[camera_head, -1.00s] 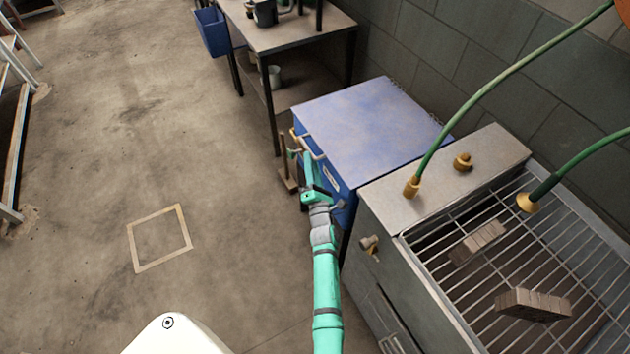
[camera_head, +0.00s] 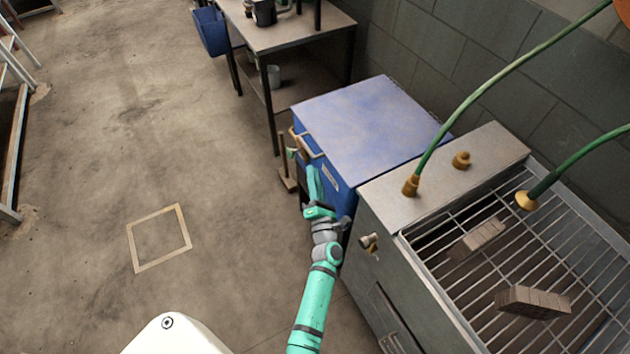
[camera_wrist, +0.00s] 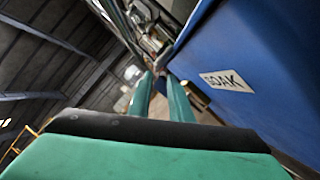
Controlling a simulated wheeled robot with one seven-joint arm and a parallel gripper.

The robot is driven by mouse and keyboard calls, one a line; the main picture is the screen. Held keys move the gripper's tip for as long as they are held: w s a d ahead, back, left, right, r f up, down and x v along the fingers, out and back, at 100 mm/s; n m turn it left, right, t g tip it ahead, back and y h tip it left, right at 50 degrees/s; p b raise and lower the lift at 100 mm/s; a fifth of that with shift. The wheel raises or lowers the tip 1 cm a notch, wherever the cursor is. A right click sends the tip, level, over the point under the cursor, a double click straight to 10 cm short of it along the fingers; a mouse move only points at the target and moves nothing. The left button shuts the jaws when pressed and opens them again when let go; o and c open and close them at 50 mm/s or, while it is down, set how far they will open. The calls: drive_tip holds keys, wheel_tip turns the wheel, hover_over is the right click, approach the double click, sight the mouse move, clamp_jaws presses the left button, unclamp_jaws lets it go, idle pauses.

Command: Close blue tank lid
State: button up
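The blue tank (camera_head: 342,190) stands against the wall, right of my arm. Its flat blue lid (camera_head: 370,125) lies level over the top, and no gap under it shows in the head view. A handle (camera_head: 309,147) sticks out at the lid's front left edge. My gripper (camera_head: 312,172) is beside the tank's front face, a little below the handle. In the wrist view the two green fingers (camera_wrist: 160,90) point along the blue tank wall (camera_wrist: 250,60) with its SOAK label (camera_wrist: 227,80). A gap shows between the fingers, with nothing held there.
A grey steel basin with a wire grid (camera_head: 480,285) and several bricks adjoins the tank on the right. A metal table (camera_head: 290,35) with a blue bin (camera_head: 211,32) stands behind. A wooden-headed tool (camera_head: 288,178) is left of the tank.

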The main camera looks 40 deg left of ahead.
drive_tip(key=shift+s+d+f, duration=0.3)
drive_tip(key=shift+s+d, duration=0.15)
drive_tip(key=shift+d, duration=0.05)
drive_tip(key=s+d+r+m+t+h, duration=0.5)
drive_tip(key=s+r+m+h, duration=0.15)
drive_tip(key=m, duration=0.75)
drive_tip(key=s+d+r+m+g+h, duration=0.1)
drive_tip(key=s+d+m+h, duration=0.3)
drive_tip(key=s+d+m, duration=0.6)
drive_tip(key=s+d+r+m+g+h, duration=0.1)
drive_tip(key=s+d+m+g+h, duration=0.2)
drive_tip(key=s+d+m, duration=0.6)
drive_tip(key=s+d+h, duration=0.1)
drive_tip(key=s+d, duration=0.8)
drive_tip(key=d, duration=0.2)
drive_tip(key=shift+s+d+r+m, duration=0.25)
drive_tip(key=shift+m, duration=0.15)
